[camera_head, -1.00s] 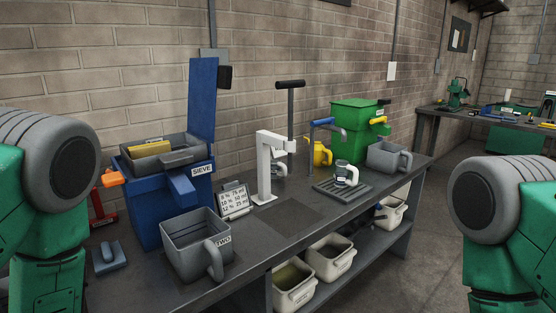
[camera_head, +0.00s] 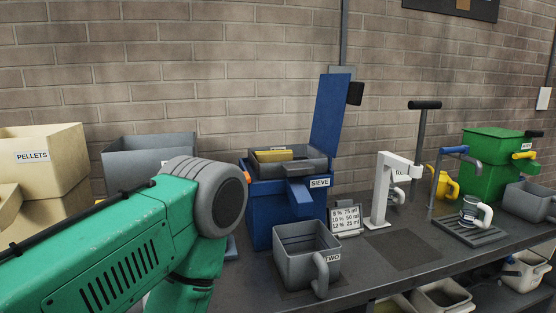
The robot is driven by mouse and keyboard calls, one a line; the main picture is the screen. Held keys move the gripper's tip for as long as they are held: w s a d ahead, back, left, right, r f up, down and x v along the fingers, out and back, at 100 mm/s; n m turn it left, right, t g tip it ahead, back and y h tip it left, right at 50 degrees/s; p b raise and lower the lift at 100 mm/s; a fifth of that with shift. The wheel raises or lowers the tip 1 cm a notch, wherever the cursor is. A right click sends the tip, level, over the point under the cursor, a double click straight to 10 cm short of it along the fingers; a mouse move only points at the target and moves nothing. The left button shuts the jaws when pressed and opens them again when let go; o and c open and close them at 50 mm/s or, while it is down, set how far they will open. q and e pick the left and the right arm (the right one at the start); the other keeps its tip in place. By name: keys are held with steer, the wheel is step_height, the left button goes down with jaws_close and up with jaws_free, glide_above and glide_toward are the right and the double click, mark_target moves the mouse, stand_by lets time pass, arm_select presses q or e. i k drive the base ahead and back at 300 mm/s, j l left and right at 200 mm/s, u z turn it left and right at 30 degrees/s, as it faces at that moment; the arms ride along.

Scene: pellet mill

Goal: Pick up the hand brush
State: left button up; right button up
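I cannot clearly make out a hand brush. A small blue-grey object (camera_head: 231,248) lies on the bench left of the blue sieve box (camera_head: 278,215); it may be the hand brush, but my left arm hides most of it. My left arm comes in from the left and bends down in front of the bench, and its gripper is out of view. My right arm and gripper are not in view.
A grey jug marked TWO (camera_head: 306,258) stands before the sieve. A card (camera_head: 346,220), a white stand (camera_head: 386,190) and a mug (camera_head: 470,212) on a rack are to the right, with a green bin (camera_head: 492,165). A PELLETS hopper (camera_head: 40,160) is at left.

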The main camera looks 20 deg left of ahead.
mark_target(262, 158)
steer(key=i+l, duration=0.15)
steer(key=i, duration=0.15)
steer(key=i+l+u, duration=0.25)
steer(key=i+u, duration=0.15)
steer(key=i+l+u, duration=0.3)
steer(key=u, duration=0.15)
steer(key=i, duration=0.05)
